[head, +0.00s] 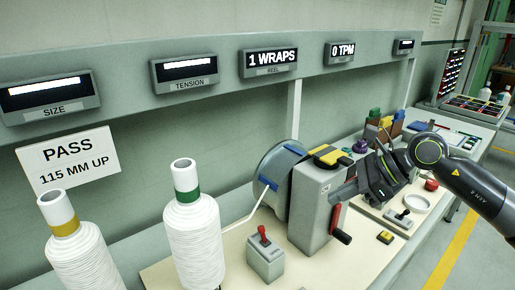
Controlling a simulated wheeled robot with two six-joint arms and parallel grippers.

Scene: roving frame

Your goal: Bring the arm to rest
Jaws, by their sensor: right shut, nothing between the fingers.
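My right arm comes in from the right edge. Its gripper (343,193) points left, shut and empty, in front of the grey reel machine (313,205). The fingertips overlap the machine's right side in the picture; I cannot tell whether they touch it. A red and black crank handle (339,226) sits just below the fingers. My left gripper is not in view.
Two white thread cones (194,237) stand at the front left. A grey switch box (265,257) with a red lever stands left of the machine. A shelf with displays (185,72) runs above. Small items crowd the bench behind my gripper. Floor is free at right.

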